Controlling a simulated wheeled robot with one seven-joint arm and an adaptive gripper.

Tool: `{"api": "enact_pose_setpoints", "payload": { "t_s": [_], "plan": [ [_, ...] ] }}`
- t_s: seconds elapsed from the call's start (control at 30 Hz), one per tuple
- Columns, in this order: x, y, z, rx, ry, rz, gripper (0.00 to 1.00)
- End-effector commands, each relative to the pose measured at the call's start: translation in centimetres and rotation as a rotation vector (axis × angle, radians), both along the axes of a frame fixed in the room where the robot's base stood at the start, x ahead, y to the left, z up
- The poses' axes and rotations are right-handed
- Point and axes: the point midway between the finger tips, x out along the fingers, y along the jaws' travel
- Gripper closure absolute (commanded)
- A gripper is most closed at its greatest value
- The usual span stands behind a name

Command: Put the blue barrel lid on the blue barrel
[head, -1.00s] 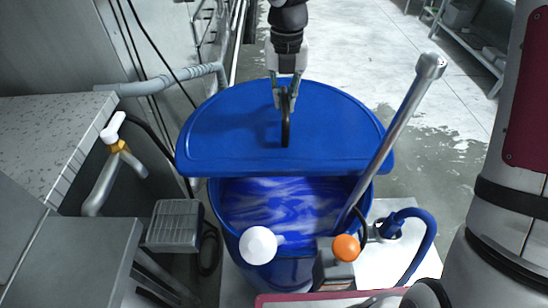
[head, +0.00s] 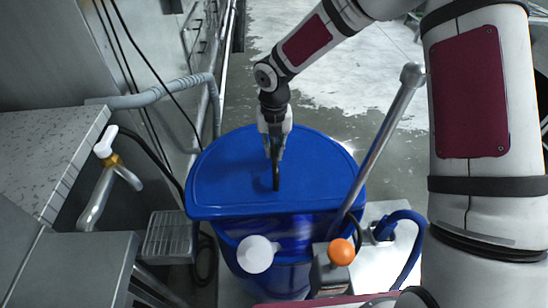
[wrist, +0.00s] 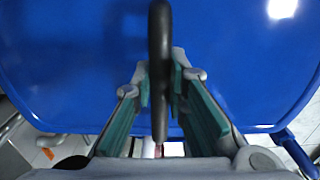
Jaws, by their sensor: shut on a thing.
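The blue barrel lid (head: 230,175) has a flat front edge and a black upright handle (head: 276,178). My gripper (head: 275,150) is shut on that handle from above; in the wrist view my gripper (wrist: 163,85) has its teal-padded fingers on either side of the handle (wrist: 159,60). The lid (wrist: 70,50) fills most of the wrist view. In the head view the lid lies over the top of the blue barrel (head: 290,275) and hides most of its opening. A dark blue gap shows below the lid's front edge. I cannot tell whether the lid touches the rim.
A steel pole (head: 385,140) rises at the barrel's right front, near the lid's edge. A white knob (head: 256,254) and an orange knob (head: 341,252) stand in front. A speckled counter (head: 45,150) and a tap (head: 107,145) are at left. A blue hose (head: 405,250) curves at right.

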Motion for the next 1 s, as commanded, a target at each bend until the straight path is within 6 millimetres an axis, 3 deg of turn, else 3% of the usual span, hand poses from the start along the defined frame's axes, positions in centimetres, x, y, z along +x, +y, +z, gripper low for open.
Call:
{"api": "enact_pose_setpoints", "payload": {
  "t_s": [0.3, 0.67, 0.7, 0.77, 1.0],
  "plan": [
    [0.0, 0.1, -3.3, 0.000, 0.000, 0.001, 1.00],
    [0.1, 0.0, -3.8, 0.000, -0.001, 0.000, 1.00],
    [0.0, 0.0, -3.8, 0.000, 0.000, 0.000, 0.77],
    [0.0, 0.0, -3.8, 0.000, 0.001, 0.000, 0.66],
    [0.0, 0.0, -3.8, 0.000, 0.001, 0.000, 0.66]
  ]
}}
